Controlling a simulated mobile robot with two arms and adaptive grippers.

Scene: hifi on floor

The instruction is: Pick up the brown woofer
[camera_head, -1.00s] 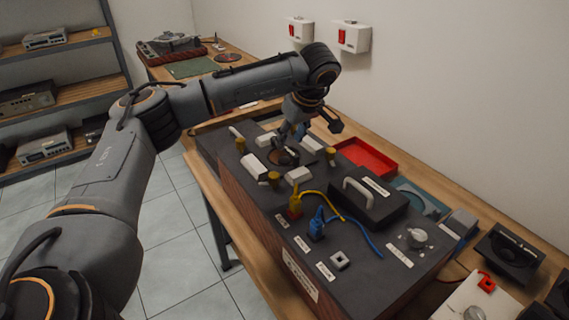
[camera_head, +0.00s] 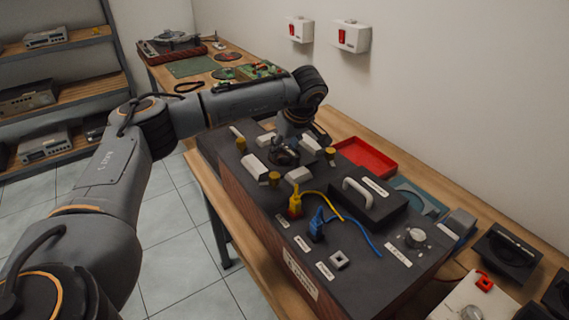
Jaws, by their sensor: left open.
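My left gripper (camera_head: 285,156) points down at the round spot between the white blocks on top of the dark hi-fi unit (camera_head: 365,268). It is open, its fingers low over that spot. The brown woofer is hidden or too dark to make out under the gripper, so I cannot tell whether the fingers touch it. White blocks (camera_head: 254,164) and yellow knobs (camera_head: 274,178) stand around the spot. My right gripper is not in view.
A black block with a white handle (camera_head: 357,190), yellow (camera_head: 295,203) and blue (camera_head: 317,227) plugs with cables, and a silver knob (camera_head: 415,237) are on the unit. A red tray (camera_head: 366,156) lies behind it. Black speakers (camera_head: 506,252) stand at right.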

